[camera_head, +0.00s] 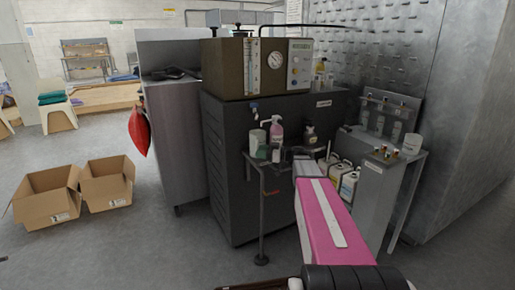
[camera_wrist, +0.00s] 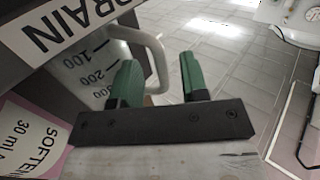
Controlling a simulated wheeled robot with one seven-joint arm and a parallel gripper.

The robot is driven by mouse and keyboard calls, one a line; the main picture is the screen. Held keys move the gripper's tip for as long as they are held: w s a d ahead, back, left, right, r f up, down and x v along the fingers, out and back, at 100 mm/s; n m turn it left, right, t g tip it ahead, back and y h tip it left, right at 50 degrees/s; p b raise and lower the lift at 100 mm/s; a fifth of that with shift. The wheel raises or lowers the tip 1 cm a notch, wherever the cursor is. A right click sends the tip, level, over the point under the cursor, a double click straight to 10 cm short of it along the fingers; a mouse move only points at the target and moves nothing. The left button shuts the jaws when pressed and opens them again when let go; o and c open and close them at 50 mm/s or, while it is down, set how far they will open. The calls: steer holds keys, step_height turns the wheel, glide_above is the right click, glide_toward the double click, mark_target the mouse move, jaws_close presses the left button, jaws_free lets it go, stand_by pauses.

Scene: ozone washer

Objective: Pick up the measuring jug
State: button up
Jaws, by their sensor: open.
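The measuring jug (camera_wrist: 92,72) is grey-white, with marks reading 100, 200 and 300, at the upper left of the wrist view. Its pale looped handle (camera_wrist: 150,38) sticks out toward my gripper (camera_wrist: 158,65). My gripper is open, and its two green fingers stand to either side of the handle's lower part in the picture. I cannot tell whether either finger touches it. In the head view my pink and white arm (camera_head: 328,222) reaches to the small table, and its end is too small to make out. I cannot pick out the jug clearly there.
A pink pump bottle (camera_head: 276,130) and a white-green container (camera_head: 257,143) stand left of my arm; jerrycans (camera_head: 348,183) stand right. The dark washer cabinet (camera_head: 228,170) is behind. Cardboard boxes (camera_head: 48,200) lie left.

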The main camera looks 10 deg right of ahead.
steer(key=shift+x, duration=1.1)
jaws_close()
steer(key=shift+r, duration=0.2)
